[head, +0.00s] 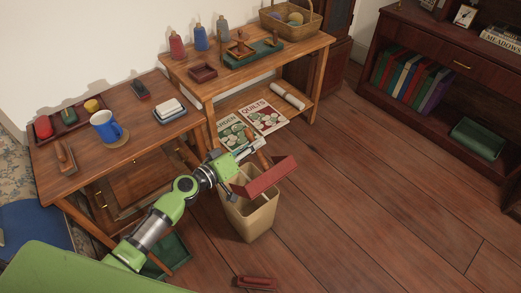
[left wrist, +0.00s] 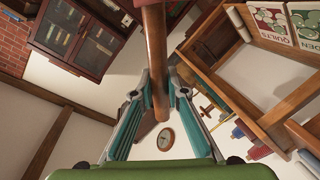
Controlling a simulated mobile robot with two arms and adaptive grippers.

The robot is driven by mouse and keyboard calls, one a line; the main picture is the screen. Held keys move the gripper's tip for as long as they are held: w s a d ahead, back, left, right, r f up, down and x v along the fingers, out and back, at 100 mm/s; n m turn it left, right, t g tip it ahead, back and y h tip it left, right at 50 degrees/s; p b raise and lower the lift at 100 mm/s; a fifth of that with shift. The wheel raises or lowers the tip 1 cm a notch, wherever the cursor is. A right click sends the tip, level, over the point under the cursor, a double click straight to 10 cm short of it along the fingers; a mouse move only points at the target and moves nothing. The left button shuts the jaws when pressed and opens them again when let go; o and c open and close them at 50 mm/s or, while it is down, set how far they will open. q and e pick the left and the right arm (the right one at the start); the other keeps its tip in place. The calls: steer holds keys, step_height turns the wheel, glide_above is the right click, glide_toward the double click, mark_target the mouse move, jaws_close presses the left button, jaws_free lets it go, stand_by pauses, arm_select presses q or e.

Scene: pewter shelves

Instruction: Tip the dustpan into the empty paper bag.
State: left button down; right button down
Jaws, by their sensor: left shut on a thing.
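The red dustpan (head: 268,178) hangs tilted above and partly over the mouth of the tan paper bag (head: 250,219), which stands upright on the floor. My left gripper (head: 250,150) is shut on the dustpan's wooden handle. The handle (left wrist: 155,50) runs between both fingers of my left gripper (left wrist: 158,92) in the left wrist view. Whether anything lies in the pan cannot be told. The bag's inside is mostly hidden by the dustpan. My right gripper is not in view.
A small red thing (head: 257,282) lies on the floor in front of the bag. The wooden shelf table (head: 185,62) with magazines (head: 262,115) on its lower shelf stands behind. A low desk with a blue mug (head: 104,127) stands left. The floor to the right is clear.

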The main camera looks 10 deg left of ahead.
mark_target(248, 137)
arm_select(q)
steer(key=a, duration=0.1)
steer(key=w+n, duration=0.1)
steer(key=w+a, duration=0.1)
steer(key=shift+w+a+r+n, duration=0.1)
steer(key=shift+a+r+n, duration=0.15)
steer(key=shift+a+n, duration=0.1)
steer(key=shift+w+a+n, duration=0.25)
steer(key=shift+w+a, duration=0.1)
steer(key=shift+a, duration=0.15)
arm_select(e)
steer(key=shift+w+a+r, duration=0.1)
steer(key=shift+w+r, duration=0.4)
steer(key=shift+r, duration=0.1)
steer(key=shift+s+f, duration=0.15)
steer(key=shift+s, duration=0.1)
arm_select(q)
steer(key=shift+d+b, duration=0.1)
steer(key=shift+b, duration=0.2)
